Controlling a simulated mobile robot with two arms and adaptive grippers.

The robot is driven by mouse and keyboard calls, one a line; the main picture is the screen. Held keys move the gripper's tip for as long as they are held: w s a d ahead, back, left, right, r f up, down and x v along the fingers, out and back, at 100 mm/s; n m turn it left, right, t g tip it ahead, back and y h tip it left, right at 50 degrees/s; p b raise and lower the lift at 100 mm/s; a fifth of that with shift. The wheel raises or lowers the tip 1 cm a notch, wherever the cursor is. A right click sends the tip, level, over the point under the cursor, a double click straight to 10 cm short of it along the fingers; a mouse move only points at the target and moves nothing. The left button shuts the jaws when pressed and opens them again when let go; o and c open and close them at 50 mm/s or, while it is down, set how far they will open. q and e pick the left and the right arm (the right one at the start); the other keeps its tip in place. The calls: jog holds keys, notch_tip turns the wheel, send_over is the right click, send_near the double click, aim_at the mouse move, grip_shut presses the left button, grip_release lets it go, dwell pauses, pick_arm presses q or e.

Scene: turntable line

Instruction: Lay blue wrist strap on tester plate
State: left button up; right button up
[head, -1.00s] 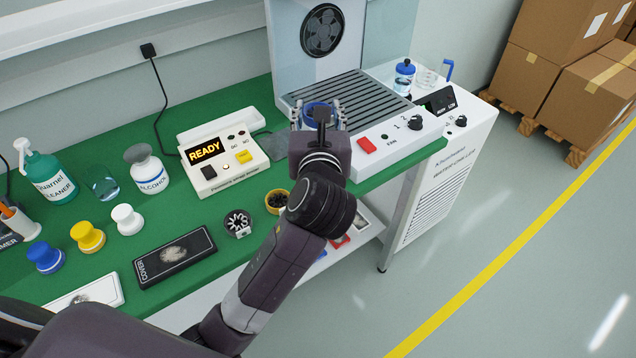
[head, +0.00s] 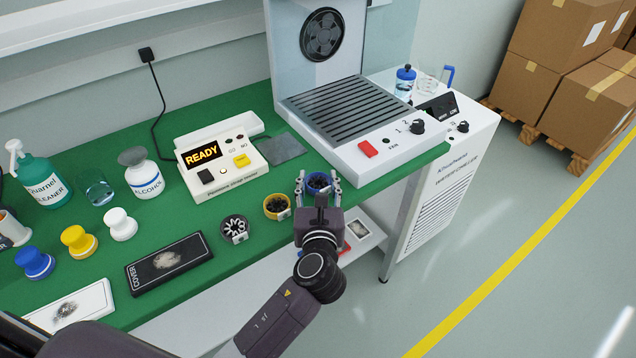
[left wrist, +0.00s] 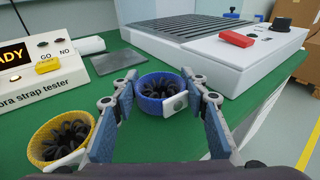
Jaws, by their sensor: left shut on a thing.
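The blue wrist strap (head: 319,181) is a blue ring with a black coil inside and a pale tag. My left gripper (head: 318,184) is shut on it near the green bench's front edge, right of the yellow strap. In the left wrist view the blue strap (left wrist: 150,105) sits upright between the two fingers of my left gripper (left wrist: 165,108); I cannot tell whether it touches the bench. The tester plate (head: 283,149) is a bare grey square beside the white strap tester (head: 225,172), which reads READY. The plate also shows in the left wrist view (left wrist: 112,85). My right gripper is not in view.
The yellow strap (head: 268,213) stands close left of my gripper, with a black-and-white one (head: 233,229) beyond it. The fan unit (head: 350,150) stands behind to the right. Bare green bench lies between strap and plate.

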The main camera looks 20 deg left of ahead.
pick_arm(q)
jog(key=shift+f, duration=0.3)
jog(key=shift+f, duration=0.15)
jog(key=shift+f, duration=0.1)
jog(key=o, duration=1.1)
